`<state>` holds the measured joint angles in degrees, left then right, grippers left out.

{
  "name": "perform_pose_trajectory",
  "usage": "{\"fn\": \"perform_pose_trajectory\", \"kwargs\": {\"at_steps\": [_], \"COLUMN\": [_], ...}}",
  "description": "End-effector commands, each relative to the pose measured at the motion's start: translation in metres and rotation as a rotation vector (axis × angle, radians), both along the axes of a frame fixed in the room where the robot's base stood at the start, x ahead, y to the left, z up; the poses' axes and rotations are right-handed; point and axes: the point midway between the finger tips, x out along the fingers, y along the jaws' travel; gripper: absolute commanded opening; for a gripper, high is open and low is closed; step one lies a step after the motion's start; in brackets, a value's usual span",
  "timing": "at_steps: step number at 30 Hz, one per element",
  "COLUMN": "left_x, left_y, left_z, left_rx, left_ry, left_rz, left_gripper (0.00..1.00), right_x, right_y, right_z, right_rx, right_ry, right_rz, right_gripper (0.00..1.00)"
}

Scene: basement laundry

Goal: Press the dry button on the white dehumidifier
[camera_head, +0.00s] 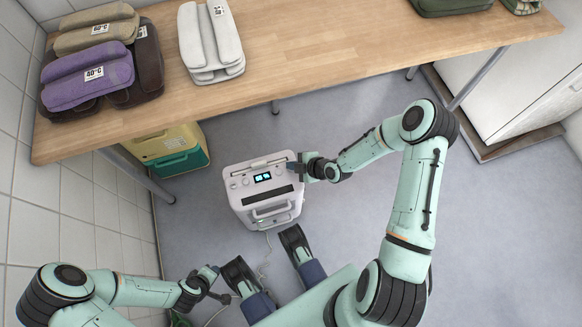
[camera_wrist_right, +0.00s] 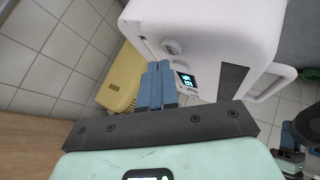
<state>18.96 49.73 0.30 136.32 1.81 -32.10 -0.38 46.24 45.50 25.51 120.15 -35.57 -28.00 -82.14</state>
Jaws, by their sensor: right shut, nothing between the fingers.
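The white dehumidifier (camera_head: 264,223) stands on the floor in front of the table, with a lit display (camera_head: 263,177) and small round controls on its top panel. My right gripper (camera_head: 292,166) is shut and empty, its blue fingertips at the panel's right edge in the head view. In the right wrist view the shut fingers (camera_wrist_right: 158,68) point at the dehumidifier (camera_wrist_right: 215,25), beside its display (camera_wrist_right: 187,80) and a round knob (camera_wrist_right: 172,47). They hide part of the panel; I cannot tell contact or which control is dry. My left gripper (camera_head: 215,283) is low at the left, away from the dehumidifier.
A wooden table (camera_head: 330,45) spans the back, with folded purple (camera_head: 90,77), brown and white towels (camera_head: 211,40). A yellow and green crate (camera_head: 170,150) stands under it, left of the dehumidifier. A white cabinet (camera_head: 510,85) is at right. A cord (camera_head: 265,258) lies on the floor.

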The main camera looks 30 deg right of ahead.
Motion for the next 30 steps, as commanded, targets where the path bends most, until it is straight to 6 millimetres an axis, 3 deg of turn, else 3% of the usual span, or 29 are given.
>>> {"fn": "perform_pose_trajectory", "kwargs": {"at_steps": [8,30], "left_x": [0.0005,0.0004], "left_y": [-0.0001,0.0000], "left_z": [-0.0072,-0.0064], "left_rx": [0.000,0.000], "left_ry": [0.002,0.002], "left_rz": [0.000,0.000], "left_gripper": [0.43,0.43], "right_x": [0.0001,0.0000], "right_y": [-0.0001,0.0001], "right_z": [-0.0093,-0.0088], "right_rx": [0.000,0.000], "right_ry": [0.000,0.000], "right_rz": [0.000,0.000], "right_gripper": [0.00,0.00]}}
